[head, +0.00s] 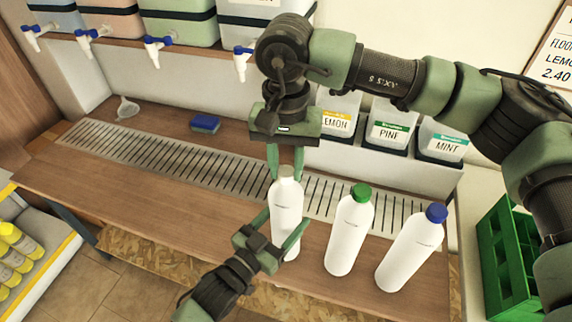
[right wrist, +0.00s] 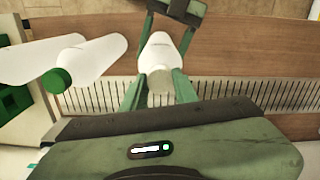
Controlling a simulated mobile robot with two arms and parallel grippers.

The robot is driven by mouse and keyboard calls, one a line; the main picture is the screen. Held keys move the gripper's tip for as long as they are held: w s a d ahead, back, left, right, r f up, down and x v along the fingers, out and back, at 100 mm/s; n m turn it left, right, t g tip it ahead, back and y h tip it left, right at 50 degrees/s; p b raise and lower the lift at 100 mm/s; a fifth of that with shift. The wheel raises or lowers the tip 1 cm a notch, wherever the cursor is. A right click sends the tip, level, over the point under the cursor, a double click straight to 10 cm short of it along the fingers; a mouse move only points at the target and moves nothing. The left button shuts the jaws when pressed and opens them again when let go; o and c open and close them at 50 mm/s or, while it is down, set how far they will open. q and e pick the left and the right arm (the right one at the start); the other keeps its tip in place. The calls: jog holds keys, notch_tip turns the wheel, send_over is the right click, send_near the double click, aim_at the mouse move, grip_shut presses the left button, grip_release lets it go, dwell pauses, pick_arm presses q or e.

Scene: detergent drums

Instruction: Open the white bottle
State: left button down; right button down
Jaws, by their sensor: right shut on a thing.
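A white bottle (head: 286,208) with a beige-grey cap (head: 287,171) stands upright on the wooden counter. My right gripper (head: 286,166) comes down from above, its fingers shut on the cap. In the right wrist view the fingers lie on both sides of the cap (right wrist: 160,80), which sits on the bottle (right wrist: 159,52). My left gripper (head: 279,231) reaches in from the lower left with its fingers on both sides of the bottle's body, seemingly closed on it. It also shows at the top of the right wrist view (right wrist: 171,30).
A green-capped white bottle (head: 349,232) and a blue-capped one (head: 411,250) stand to the right. Behind are a metal drain grate (head: 160,158), a blue sponge (head: 205,123), a funnel (head: 127,108) and labelled containers (head: 389,131). A green crate (head: 505,260) is at the far right.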

aim_at(286, 171)
jog(key=n, duration=0.7)
jog(key=shift+r, duration=0.25)
jog(key=shift+r, duration=0.9)
jog(key=shift+r, duration=2)
pick_arm(q)
jog(key=shift+c, duration=1)
grip_release()
